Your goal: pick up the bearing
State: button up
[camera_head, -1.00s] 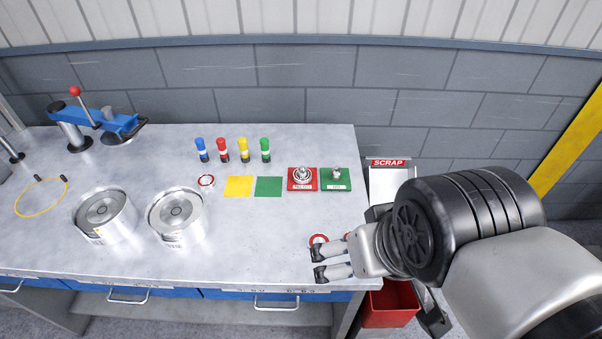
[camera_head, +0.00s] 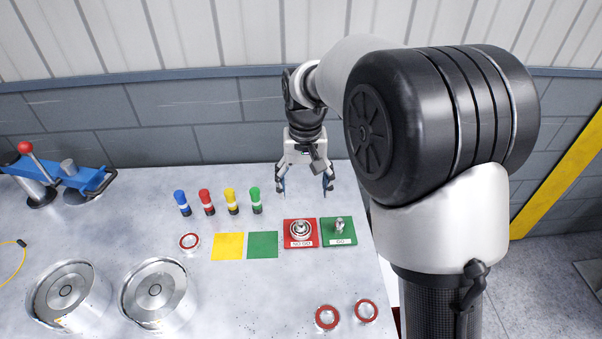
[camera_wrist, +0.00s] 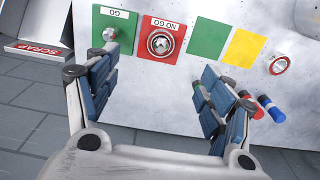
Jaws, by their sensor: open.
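Two red-and-silver ring bearings, one on the left (camera_head: 327,317) and one on the right (camera_head: 366,311), lie flat near the front right of the bench. A third similar ring (camera_head: 189,242) lies left of the yellow square; it also shows at the right of the wrist view (camera_wrist: 279,64). My gripper (camera_head: 306,186) is open and empty, pointing down near the back edge of the bench, behind the NO GO and GO blocks. In the wrist view my gripper (camera_wrist: 158,75) has its fingers spread apart with nothing between them.
The red NO GO block (camera_head: 300,242) and green GO block (camera_head: 344,240) carry metal gauges. Several coloured cylinders (camera_head: 230,208) stand left of my gripper. Two large metal housings (camera_head: 150,316) stand front left. A SCRAP sign (camera_wrist: 38,50) shows beside the bench.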

aim_at(301, 222)
jog(key=f+b, duration=0.1)
jog(key=f, duration=0.3)
jog(key=f+b, duration=0.1)
jog(key=f, duration=0.3)
jog(key=w+f+b, duration=0.1)
jog(key=f, duration=0.4)
jog(key=shift+a+f+b, duration=0.1)
jog(key=shift+a+b, duration=0.05)
jog(key=shift+b, duration=0.25)
jog(key=shift+w+a+f+b, duration=0.15)
jog(key=shift+f+b, duration=0.25)
jog(key=shift+f, duration=0.5)
jog(key=shift+w+f+b, duration=0.2)
jog(key=shift+f+b, duration=0.15)
jog(key=shift+f, duration=0.6)
jog(key=shift+w+a+f+b, duration=0.15)
jog(key=shift+f+b, duration=0.25)
jog(key=shift+f, duration=0.5)
jog(key=shift+d, duration=0.1)
jog(key=shift+c, duration=0.5)
jog(key=shift+r, duration=0.1)
jog(key=c, duration=1.3)
jog(key=shift+r, duration=0.1)
